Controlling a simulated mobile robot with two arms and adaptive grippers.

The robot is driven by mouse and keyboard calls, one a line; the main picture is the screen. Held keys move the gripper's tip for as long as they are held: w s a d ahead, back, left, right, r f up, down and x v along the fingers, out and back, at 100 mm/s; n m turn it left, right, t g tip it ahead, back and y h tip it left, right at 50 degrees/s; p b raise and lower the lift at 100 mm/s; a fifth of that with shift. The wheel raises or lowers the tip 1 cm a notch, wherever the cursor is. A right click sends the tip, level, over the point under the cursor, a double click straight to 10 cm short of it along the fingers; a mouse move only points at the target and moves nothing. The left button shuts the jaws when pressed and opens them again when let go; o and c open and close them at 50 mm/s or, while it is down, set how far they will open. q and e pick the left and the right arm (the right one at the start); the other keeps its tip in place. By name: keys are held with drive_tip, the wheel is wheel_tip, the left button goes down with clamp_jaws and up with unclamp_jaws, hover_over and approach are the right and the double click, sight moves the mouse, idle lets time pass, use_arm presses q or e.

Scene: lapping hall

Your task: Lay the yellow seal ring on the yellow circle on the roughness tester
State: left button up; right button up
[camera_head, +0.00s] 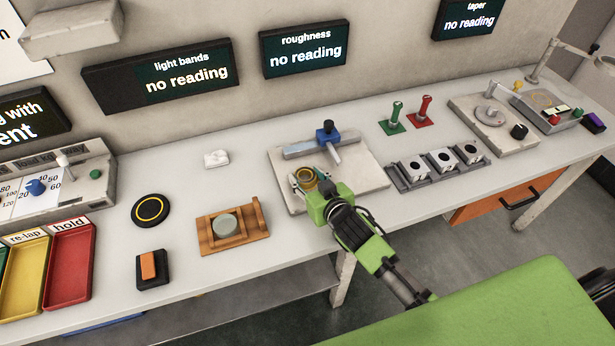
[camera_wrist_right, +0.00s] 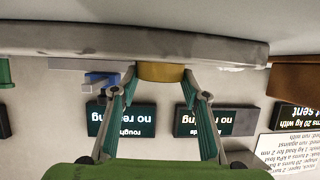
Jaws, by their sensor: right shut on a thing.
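The yellow seal ring (camera_head: 308,178) is a short brass-yellow ring over the left part of the roughness tester (camera_head: 358,172), a pale flat plate with a blue-headed probe (camera_head: 327,133). My right gripper (camera_head: 307,182) is shut on the ring, one finger on each side. In the right wrist view, which is upside down, the ring (camera_wrist_right: 160,72) sits between the fingertips and meets the plate's edge (camera_wrist_right: 200,48); I cannot tell whether it rests on it. The yellow circle on the tester does not show, perhaps hidden by ring and gripper. My left gripper is not in view.
Left of the tester are a wooden holder (camera_head: 206,236) with a grey disc and a black round pad (camera_head: 150,210) with a yellow circle. A row of grey blocks (camera_head: 405,182) stands close to the right. Green and red stands (camera_head: 391,127) are behind it.

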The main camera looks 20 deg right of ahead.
drive_tip(key=o, duration=1.1)
drive_tip(key=v, duration=1.2)
drive_tip(key=shift+b, duration=0.35)
